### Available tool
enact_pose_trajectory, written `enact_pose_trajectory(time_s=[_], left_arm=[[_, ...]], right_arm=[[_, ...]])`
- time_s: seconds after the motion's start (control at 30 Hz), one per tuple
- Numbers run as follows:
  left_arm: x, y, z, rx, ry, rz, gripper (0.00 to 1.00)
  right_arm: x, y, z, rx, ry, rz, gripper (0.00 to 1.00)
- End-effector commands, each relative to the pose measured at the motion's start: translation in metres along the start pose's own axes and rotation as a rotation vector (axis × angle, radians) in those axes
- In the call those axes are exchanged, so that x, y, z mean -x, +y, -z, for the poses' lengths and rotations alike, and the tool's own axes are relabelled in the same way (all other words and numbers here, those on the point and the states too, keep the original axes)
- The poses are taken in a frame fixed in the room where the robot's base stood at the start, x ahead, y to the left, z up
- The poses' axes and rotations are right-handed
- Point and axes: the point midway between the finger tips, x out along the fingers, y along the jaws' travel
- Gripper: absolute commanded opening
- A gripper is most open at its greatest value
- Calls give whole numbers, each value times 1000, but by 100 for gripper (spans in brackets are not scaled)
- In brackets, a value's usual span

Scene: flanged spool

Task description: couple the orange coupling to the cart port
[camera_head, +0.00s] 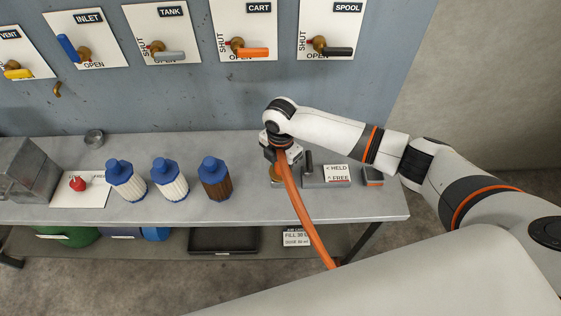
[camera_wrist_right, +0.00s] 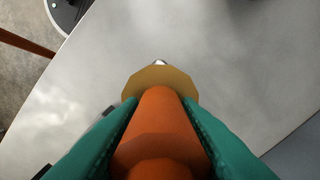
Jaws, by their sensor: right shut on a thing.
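My right gripper (camera_head: 279,152) reaches down over the right part of the bench, at the top of an orange hose (camera_head: 305,215) that runs down off the front edge. In the right wrist view its green fingers (camera_wrist_right: 160,130) are shut around the orange coupling (camera_wrist_right: 160,120). A brass disc (camera_wrist_right: 135,85) with a small silver tip lies at the coupling's far end. I cannot tell whether the disc belongs to the coupling. A brass piece (camera_head: 275,174) shows just below the gripper on the bench; I cannot tell whether it is the cart port. My left gripper is not in view.
A lever block (camera_head: 312,177) and HELD/FREE label (camera_head: 337,173) stand right of the gripper. Blue-capped filter bottles (camera_head: 214,180) stand to its left. The wall carries labelled valves, including CART (camera_head: 253,52) with an orange lever. Bare bench (camera_head: 375,207) lies at the front right.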

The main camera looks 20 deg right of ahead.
Motion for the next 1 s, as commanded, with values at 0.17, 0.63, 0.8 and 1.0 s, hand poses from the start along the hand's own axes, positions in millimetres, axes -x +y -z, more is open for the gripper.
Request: enact_pose_trajectory(time_s=[0.17, 0.63, 0.8, 1.0], left_arm=[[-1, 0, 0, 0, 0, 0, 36], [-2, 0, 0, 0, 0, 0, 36], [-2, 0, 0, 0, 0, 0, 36], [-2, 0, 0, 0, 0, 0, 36]], right_arm=[[-2, -1, 0, 0, 0, 2, 7], [-8, -1, 0, 1, 0, 2, 7], [-8, -1, 0, 0, 0, 2, 7], [-8, 0, 0, 0, 0, 1, 53]])
